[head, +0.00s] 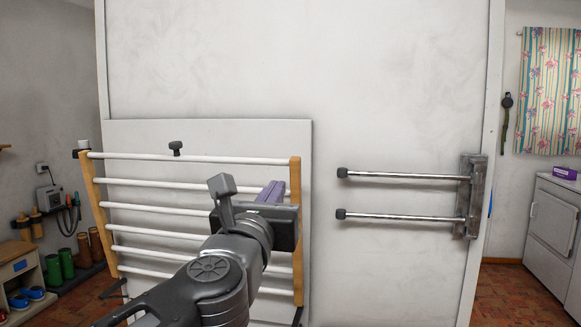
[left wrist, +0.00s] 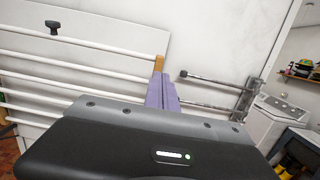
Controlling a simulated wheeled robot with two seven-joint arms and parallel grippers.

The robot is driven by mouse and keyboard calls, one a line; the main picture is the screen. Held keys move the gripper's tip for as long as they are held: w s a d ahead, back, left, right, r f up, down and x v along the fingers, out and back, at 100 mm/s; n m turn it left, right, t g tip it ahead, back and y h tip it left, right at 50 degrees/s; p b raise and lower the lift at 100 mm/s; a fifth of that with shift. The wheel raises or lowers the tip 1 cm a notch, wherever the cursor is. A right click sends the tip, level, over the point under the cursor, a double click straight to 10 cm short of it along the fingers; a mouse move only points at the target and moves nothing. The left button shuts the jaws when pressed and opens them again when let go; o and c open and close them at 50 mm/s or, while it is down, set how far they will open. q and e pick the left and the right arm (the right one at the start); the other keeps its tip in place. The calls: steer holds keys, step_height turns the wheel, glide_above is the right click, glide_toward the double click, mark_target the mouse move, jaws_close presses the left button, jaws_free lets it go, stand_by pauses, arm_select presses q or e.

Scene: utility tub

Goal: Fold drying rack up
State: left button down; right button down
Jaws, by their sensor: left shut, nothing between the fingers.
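The drying rack (head: 180,185) has wooden side posts and several white rungs, and hangs tilted out from a white wall panel. Its right post (head: 296,180) is partly behind my left gripper. The rack also shows in the left wrist view (left wrist: 60,65). My left gripper (head: 271,191), with purple fingers, is shut and empty in front of the rack's right side, near the upper rungs. Its fingers also show in the left wrist view (left wrist: 160,92), close to the top of the right post (left wrist: 159,63). I cannot tell whether they touch it. My right gripper is not in view.
A dark knob (head: 176,147) is on the panel above the top rung. Two metal bars (head: 405,175) on a bracket (head: 467,195) stick out at the right. Boots (head: 67,262) and shelves stand at the left, a white washer (head: 552,235) at the right.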

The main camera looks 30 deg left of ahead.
mark_target(293, 160)
arm_select(q)
steer(key=p+x, duration=0.1)
steer(key=x, duration=1.1)
steer(key=shift+w+a, duration=0.25)
steer(key=shift+w, duration=0.1)
steer(key=shift+p, duration=0.3)
steer(key=shift+w+r, duration=0.1)
steer(key=shift+r, duration=0.05)
steer(key=shift+g+h, duration=0.3)
steer(key=shift+g, duration=0.6)
steer(key=w+p, duration=0.2)
steer(key=p, duration=0.1)
steer(key=w+a+r+p, duration=0.1)
steer(key=p, duration=0.2)
steer(key=w+a+p, duration=0.1)
steer(key=w+p, duration=0.1)
steer(key=p, duration=0.1)
steer(key=shift+w+r+p, duration=0.3)
steer(key=shift+w+r, duration=0.05)
steer(key=shift+r, duration=0.05)
steer(key=shift+p, duration=0.3)
steer(key=shift+a, duration=0.1)
